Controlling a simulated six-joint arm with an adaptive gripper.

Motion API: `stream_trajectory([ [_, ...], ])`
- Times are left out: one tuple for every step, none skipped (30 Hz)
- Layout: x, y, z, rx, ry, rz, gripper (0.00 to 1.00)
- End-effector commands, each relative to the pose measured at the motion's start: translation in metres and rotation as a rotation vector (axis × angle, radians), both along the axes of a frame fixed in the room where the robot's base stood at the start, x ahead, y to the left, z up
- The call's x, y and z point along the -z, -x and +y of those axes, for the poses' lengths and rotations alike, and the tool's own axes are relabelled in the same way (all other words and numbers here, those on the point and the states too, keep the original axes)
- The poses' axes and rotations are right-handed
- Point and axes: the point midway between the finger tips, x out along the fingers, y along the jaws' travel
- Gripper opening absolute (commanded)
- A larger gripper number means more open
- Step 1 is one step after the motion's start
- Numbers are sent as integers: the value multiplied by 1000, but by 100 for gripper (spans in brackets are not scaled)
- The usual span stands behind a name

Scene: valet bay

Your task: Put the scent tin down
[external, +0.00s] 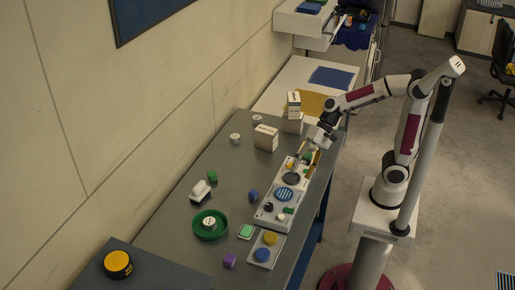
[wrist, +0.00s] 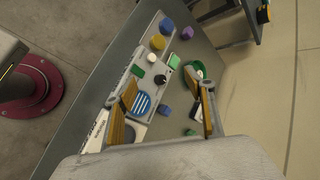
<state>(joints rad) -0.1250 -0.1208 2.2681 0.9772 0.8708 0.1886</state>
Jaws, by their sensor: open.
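My gripper (external: 300,161) is over the far end of a long white panel on the grey bench, fingers pointing down. In the wrist view its two fingers (wrist: 168,103) are spread wide, with nothing held between them. No label clearly marks the scent tin. Small round white tins stand at the back of the bench (external: 235,138) and in a green dish (external: 209,234). A blue-striped disc (external: 284,193) lies on the white panel (external: 262,216); it also shows beside the left finger in the wrist view (wrist: 142,103). I cannot tell which is the scent tin.
White boxes (external: 266,138) stand near the far end. A small tray (external: 253,260) holds yellow and blue round pieces. Purple (external: 229,260), blue (external: 253,196) and green (external: 212,176) blocks lie about. A yellow-topped black jar (external: 118,264) stands front left. Bare bench shows mid-left.

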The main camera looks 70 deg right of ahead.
Motion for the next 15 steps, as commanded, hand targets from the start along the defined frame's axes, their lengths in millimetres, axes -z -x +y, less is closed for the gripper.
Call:
stream_trajectory([
  [-2, 8, -9, -24, 37, -33, 54],
  [-2, 13, -14, -40, 60, -50, 54],
  [-2, 20, -22, -62, 94, -73, 54],
  [-2, 24, -27, -77, 118, -91, 54],
  [-2, 29, -33, -92, 143, -107, 54],
  [-2, 35, -41, -114, 177, -130, 54],
  [-2, 39, -47, -128, 202, -146, 54],
  [-1, 43, -53, -142, 228, -162, 54],
  [-1, 49, -61, -161, 264, -184, 54],
  [-1, 53, -67, -175, 290, -198, 54],
  [0, 57, -73, -190, 317, -214, 54],
  [0, 62, -81, -208, 352, -235, 54],
  [0, 66, -87, -221, 380, -249, 54],
  [1, 70, -94, -234, 407, -263, 54],
  [1, 75, -103, -251, 444, -282, 54],
])
